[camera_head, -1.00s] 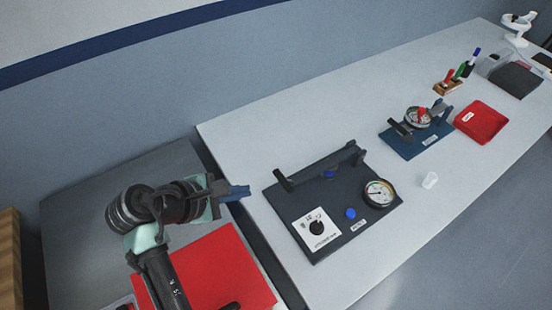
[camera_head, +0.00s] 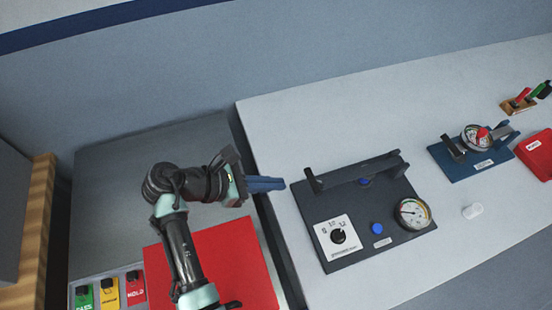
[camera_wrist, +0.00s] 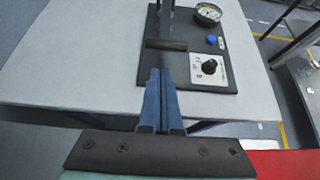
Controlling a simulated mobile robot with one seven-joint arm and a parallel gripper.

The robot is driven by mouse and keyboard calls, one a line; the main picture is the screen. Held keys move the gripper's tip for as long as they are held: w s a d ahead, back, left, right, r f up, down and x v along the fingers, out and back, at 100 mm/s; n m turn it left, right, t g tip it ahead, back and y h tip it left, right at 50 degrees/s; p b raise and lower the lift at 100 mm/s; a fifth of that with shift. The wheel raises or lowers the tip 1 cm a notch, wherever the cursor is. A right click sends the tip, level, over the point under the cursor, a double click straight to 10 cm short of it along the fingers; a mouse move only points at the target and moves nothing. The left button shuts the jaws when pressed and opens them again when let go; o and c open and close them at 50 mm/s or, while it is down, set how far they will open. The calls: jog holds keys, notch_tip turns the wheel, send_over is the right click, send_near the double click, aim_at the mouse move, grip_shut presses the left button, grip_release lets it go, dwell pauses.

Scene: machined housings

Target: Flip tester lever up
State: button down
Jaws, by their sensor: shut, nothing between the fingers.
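The tester (camera_head: 345,250) is a dark plate on the light bench, with a white dial panel, a blue button and a round gauge on it. Its lever (camera_head: 314,181) has a black grip at the plate's left end, joined to a dark bar along the back edge. In the wrist view the lever's grip (camera_wrist: 166,45) lies just beyond my fingertips. My gripper (camera_head: 283,184) is shut and empty, its blue fingers pointing right, a little left of the lever. In the wrist view the gripper (camera_wrist: 160,75) appears apart from the lever, but the exact gap is unclear.
A blue fixture (camera_head: 470,165) with a second gauge stands further right on the bench, near a red tray (camera_head: 538,150). A red mat (camera_head: 215,262) and several coloured bins (camera_head: 108,291) are at lower left.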

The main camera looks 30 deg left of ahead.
jog(key=x, duration=0.7)
jog(key=shift+w+d+f, duration=0.1)
jog(key=shift+w+d, duration=0.1)
jog(key=shift+w, duration=0.05)
